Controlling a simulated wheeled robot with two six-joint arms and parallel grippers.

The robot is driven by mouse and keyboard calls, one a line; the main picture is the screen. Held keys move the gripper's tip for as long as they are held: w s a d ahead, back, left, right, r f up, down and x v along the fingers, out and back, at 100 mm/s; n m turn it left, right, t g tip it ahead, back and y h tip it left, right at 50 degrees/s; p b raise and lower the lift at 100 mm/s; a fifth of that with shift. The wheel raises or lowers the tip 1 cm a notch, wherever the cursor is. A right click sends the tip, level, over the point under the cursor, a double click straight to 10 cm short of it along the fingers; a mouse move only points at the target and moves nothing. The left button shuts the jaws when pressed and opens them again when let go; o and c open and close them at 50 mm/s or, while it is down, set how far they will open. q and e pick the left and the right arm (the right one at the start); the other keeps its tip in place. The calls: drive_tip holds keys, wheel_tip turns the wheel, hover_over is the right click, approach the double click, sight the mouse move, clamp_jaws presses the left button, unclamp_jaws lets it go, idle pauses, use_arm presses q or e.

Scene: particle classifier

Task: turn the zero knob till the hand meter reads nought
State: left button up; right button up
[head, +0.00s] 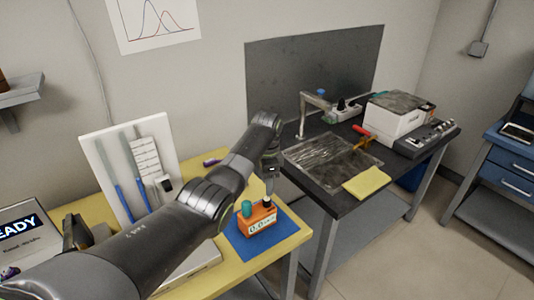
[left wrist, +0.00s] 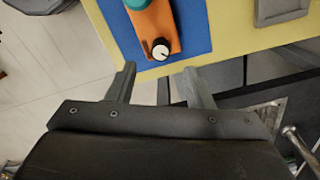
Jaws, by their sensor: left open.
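The orange hand meter (head: 262,219) sits on a blue mat (head: 247,247) at the front right corner of the yellow table. Its display starts with 0.0; the rest is too small to read. A teal knob (head: 247,208) is on its top left. My left gripper (left wrist: 158,72) is open and empty, above the meter and apart from the knob. My right gripper is not in view.
A white rack (head: 130,172) with blue-handled tools stands at the back of the yellow table (head: 275,262). A gap separates the tables.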

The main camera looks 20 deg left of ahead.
sight(267, 199)
use_arm(q)
wheel_tip(267, 199, up, 11)
drive_tip(key=b, duration=0.1)
drive_tip(key=shift+b, duration=0.35)
drive_tip(key=shift+f, duration=0.1)
